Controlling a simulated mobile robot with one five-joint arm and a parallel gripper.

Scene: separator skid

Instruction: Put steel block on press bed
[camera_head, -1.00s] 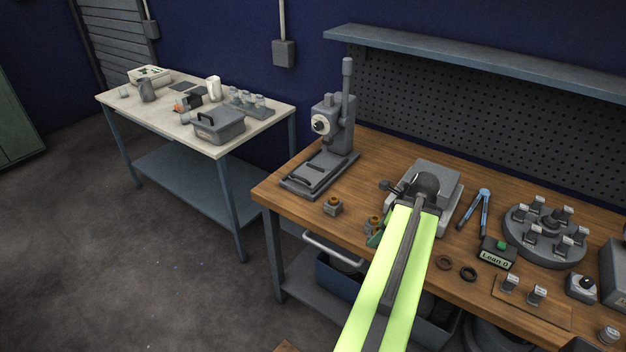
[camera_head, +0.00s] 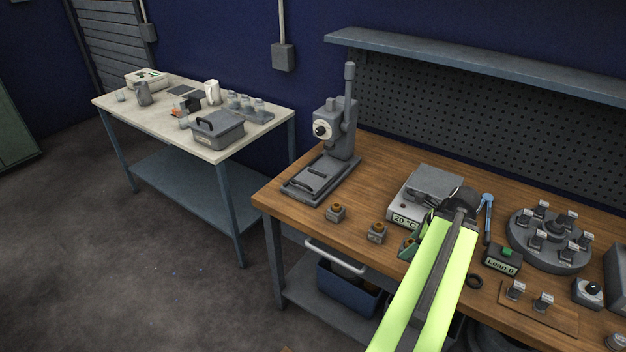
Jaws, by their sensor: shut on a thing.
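The grey press (camera_head: 341,125) stands at the left end of the wooden bench, its handle upright. Its low press bed (camera_head: 322,178) reaches forward; no block shows on it.
Bare wood shows between the press and the hot plate.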

